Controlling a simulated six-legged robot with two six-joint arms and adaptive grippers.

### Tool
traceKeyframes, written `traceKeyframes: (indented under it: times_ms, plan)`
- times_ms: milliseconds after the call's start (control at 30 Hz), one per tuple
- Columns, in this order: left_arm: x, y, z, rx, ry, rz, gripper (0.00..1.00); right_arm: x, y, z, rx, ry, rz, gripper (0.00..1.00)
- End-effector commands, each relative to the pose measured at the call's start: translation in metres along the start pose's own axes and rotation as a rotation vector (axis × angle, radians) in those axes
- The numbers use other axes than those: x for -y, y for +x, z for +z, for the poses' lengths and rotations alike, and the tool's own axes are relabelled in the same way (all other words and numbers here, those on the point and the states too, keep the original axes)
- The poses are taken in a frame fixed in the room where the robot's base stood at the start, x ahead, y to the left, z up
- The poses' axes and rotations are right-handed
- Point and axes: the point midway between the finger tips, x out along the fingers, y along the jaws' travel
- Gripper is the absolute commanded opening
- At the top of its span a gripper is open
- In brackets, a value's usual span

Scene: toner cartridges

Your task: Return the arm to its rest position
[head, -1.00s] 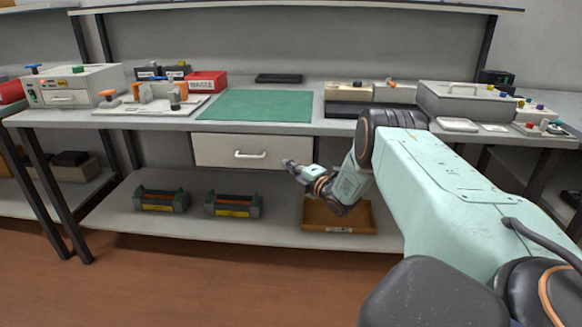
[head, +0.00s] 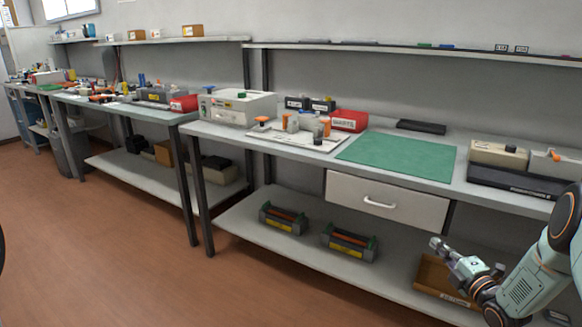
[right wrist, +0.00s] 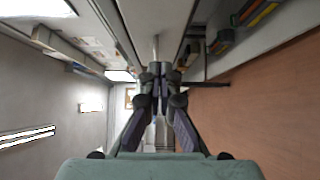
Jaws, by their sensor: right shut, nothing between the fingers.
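My right gripper (head: 437,243) shows at the lower right of the head view, in front of the bench, near the lower shelf. It also shows in the right wrist view (right wrist: 155,68), with its fingers together and nothing between them. It touches no object that I can see. My right arm comes in from the right edge. Two toner cartridges, a left one (head: 283,218) and a right one (head: 350,242), lie on the lower shelf to the left of the gripper. My left gripper is not in view.
The bench (head: 240,143) carries a green mat (head: 397,157), a grey device (head: 237,107) and a red bin (head: 349,120). A closed drawer (head: 387,203) hangs under it. A brown tray (head: 432,273) sits on the lower shelf behind the gripper.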

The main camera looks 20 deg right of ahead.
Motion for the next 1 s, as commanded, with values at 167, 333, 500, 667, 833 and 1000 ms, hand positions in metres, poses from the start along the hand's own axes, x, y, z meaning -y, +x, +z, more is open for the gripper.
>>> traceKeyframes:
  times_ms: [167, 333, 500, 667, 833, 1000]
  plan:
    - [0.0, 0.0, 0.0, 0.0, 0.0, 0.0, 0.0, 0.003, -0.001, 0.001, 0.006, 0.092, -0.015, 0.0]
    - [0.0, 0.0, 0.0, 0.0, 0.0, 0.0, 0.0, 0.053, -0.023, -0.004, 0.156, 0.512, -0.168, 0.0]
    - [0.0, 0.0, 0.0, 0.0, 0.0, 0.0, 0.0, 0.121, -0.062, -0.08, 0.355, 0.994, -0.408, 0.0]
    - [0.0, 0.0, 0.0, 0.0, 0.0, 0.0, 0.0, 0.161, -0.117, -0.16, 0.563, 1.287, -0.624, 0.0]
    - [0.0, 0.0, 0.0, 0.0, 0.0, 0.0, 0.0, 0.181, -0.197, -0.235, 0.823, 1.454, -0.843, 0.0]
    - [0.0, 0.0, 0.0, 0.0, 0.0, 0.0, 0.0, 0.175, -0.293, -0.29, 1.096, 1.458, -1.036, 0.0]
